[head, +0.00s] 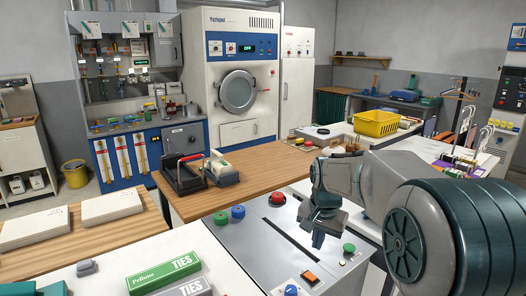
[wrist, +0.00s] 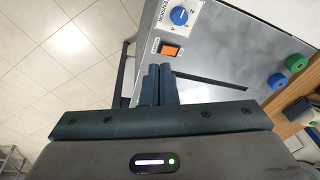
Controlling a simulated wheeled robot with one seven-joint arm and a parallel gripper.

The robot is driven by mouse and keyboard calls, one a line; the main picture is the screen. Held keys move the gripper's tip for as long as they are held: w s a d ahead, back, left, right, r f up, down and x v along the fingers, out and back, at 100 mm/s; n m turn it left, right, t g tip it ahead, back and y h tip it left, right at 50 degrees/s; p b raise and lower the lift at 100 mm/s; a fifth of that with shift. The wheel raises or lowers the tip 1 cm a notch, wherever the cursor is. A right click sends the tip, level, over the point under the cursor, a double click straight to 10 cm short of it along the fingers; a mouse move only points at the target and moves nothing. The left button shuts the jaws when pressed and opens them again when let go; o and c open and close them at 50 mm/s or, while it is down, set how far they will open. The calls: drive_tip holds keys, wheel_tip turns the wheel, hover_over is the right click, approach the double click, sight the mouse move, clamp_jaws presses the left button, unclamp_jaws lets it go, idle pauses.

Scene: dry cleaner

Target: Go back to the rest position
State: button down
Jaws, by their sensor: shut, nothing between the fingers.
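My gripper (head: 319,238) hangs over the grey control panel (head: 237,260) at the lower middle of the head view. Its fingers point down and lie together, with nothing between them. In the wrist view the closed fingers (wrist: 157,84) reach over the edge of the panel, near an orange rocker switch (wrist: 170,50) and a blue dial (wrist: 180,16). I cannot tell how high the fingertips are above the panel. The arm runs from the gripper to the right side of the head view.
A wooden counter (head: 255,168) lies behind. A green TIES box (head: 164,272) is at the front left.

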drive_tip(key=s+f+n+t, duration=0.1)
drive_tip(key=s+n, duration=0.5)
drive_tip(key=s, duration=1.8)
drive_tip(key=shift+s+d+f, duration=0.2)
drive_tip(key=shift+d+f, duration=0.1)
drive_tip(key=shift+f, duration=0.05)
